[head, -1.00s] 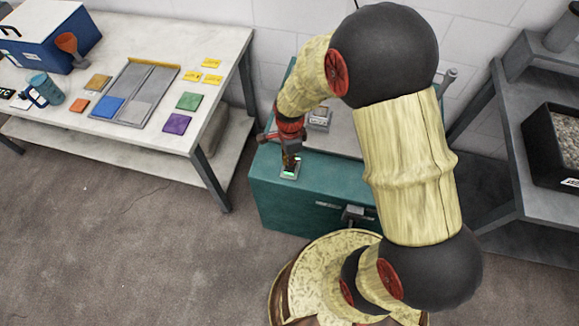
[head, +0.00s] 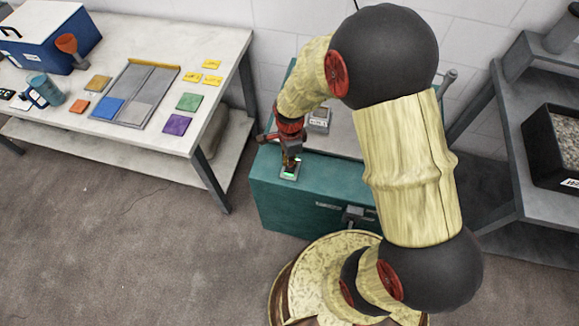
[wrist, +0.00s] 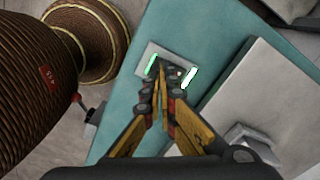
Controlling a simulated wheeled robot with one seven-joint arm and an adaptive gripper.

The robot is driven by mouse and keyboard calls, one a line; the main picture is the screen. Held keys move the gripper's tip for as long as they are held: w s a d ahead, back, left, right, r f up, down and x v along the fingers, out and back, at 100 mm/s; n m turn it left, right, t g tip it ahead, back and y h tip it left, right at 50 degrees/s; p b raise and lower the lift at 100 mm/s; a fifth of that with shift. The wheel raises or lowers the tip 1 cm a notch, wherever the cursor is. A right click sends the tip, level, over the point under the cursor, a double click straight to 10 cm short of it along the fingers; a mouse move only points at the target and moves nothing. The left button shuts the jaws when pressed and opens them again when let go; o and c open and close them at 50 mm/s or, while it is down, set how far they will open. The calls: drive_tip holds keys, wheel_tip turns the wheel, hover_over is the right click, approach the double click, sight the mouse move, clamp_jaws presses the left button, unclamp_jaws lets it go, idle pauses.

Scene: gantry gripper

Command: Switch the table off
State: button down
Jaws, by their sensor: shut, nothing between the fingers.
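The teal table (head: 275,205), a box-like unit, stands in front of me and also fills the middle of the wrist view (wrist: 190,28). A small grey switch panel (head: 289,174) sits on its top near the left front corner. In the wrist view the panel (wrist: 146,58) shows a green-lit strip on the left and a bright white-green strip on the right. My gripper (head: 290,160) is shut and empty, pointing down at the panel. In the wrist view its fingertips (wrist: 161,70) cover the panel's middle. I cannot tell whether they touch it.
A grey plate (wrist: 255,95) with a metal block lies beside the panel. A handle or latch (head: 354,214) sticks out of the table's front. A white workbench (head: 205,45) stands left, a grey shelf (head: 500,120) right.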

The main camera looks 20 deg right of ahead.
drive_tip(key=shift+f+b, duration=0.8)
drive_tip(key=shift+f, duration=0.7)
idle(0.9)
drive_tip(key=shift+r, duration=0.15)
drive_tip(key=shift+r+p, duration=2.85)
drive_tip(key=shift+r, duration=0.55)
drive_tip(key=shift+s+n, duration=0.25)
drive_tip(key=shift+n, duration=0.75)
drive_tip(key=s+n+g, duration=0.1)
drive_tip(key=s+n, duration=0.3)
wheel_tip(320, 180, up, 20)
drive_tip(key=n+t, duration=0.2)
drive_tip(key=n, duration=1)
hover_over(290, 170)
drive_tip(key=s+d, duration=0.1)
drive_tip(key=s, duration=1.1)
drive_tip(key=s+r+t, duration=0.3)
drive_tip(key=r+t, duration=0.1)
drive_tip(key=r, duration=0.9)
drive_tip(key=shift+s+d+n+t, duration=0.3)
drive_tip(key=shift+s+d+n, duration=0.05)
drive_tip(key=shift+n, duration=0.05)
